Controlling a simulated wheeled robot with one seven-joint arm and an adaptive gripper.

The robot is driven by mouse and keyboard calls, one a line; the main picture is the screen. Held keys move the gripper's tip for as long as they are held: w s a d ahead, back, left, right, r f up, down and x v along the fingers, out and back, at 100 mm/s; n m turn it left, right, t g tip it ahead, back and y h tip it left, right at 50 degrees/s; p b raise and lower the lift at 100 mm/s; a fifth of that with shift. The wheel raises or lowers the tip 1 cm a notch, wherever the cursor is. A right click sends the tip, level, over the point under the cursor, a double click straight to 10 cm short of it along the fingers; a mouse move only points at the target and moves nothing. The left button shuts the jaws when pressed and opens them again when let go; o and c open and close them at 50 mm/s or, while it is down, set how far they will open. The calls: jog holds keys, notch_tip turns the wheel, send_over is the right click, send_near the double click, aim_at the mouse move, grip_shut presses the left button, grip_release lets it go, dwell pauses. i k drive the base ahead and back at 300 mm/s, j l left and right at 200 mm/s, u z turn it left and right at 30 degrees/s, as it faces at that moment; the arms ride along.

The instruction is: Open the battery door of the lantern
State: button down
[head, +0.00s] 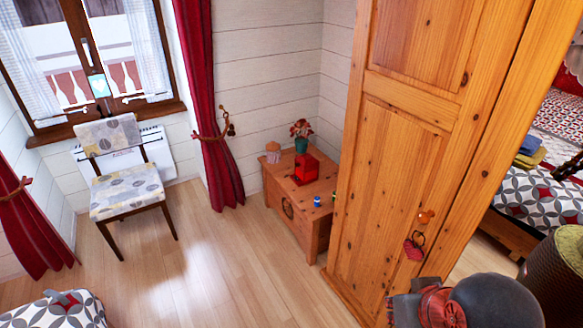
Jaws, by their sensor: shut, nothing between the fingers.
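A small bright red box-like thing, which looks like the lantern (306,169), stands on a low wooden chest (285,205) near the corner of the room. Its battery door is too small to make out, so I cannot tell whether it is open or shut. Parts of my arm show at the bottom right, well apart from the chest and in front of the wardrobe. My gripper's fingers cannot be made out in the head view.
A chair (125,195) stands left; the floor (205,270) between is clear.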

aim_at(305, 161)
jog(key=i+j, duration=0.2)
jog(key=i, duration=0.25)
jog(key=i+j, duration=0.2)
jog(key=i, duration=0.3)
jog(key=i+j, duration=0.2)
jog(key=i, duration=0.25)
jog(key=i+j+z, duration=0.1)
jog(key=i, duration=0.35)
jog(key=i+j, duration=0.3)
jog(key=i, duration=0.2)
jog(key=i+j, duration=0.25)
jog(key=i, duration=0.2)
